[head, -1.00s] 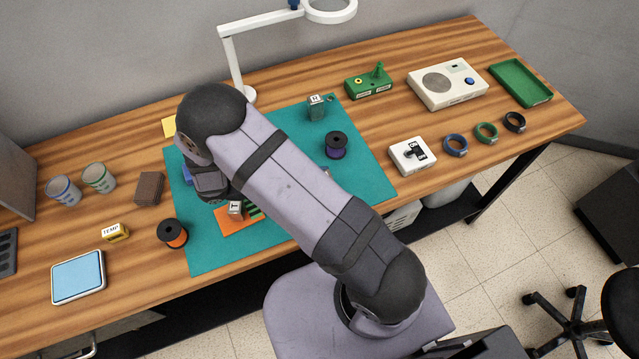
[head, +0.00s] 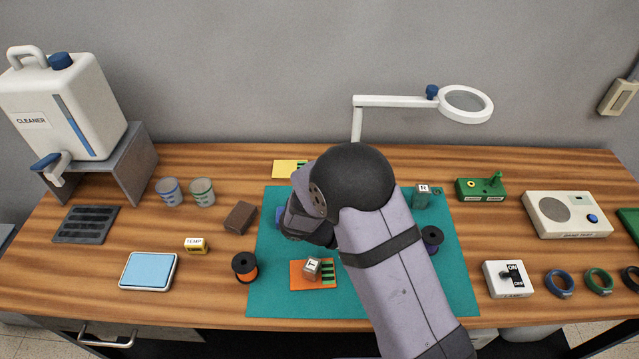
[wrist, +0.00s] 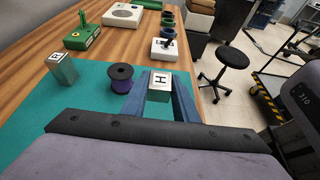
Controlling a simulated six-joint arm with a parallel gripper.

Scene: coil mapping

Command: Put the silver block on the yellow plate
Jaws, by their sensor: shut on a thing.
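My gripper (wrist: 158,92) is shut on a silver block (wrist: 158,86) with an H on its pale top face; the wrist view shows it between the blue fingers. In the head view my gripper (head: 283,218) is over the left part of the teal mat, and the held block is hidden there. The yellow plate (head: 286,169) lies at the back, behind the mat, partly covered by my arm. It has a green striped part at its right.
A block marked T (head: 311,267) sits on an orange plate (head: 298,280). A grey-green block (head: 422,197) stands at the mat's right. A dark spool (head: 432,238), an orange spool (head: 245,266), a brown block (head: 240,218) and a magnifier lamp (head: 466,103) are around.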

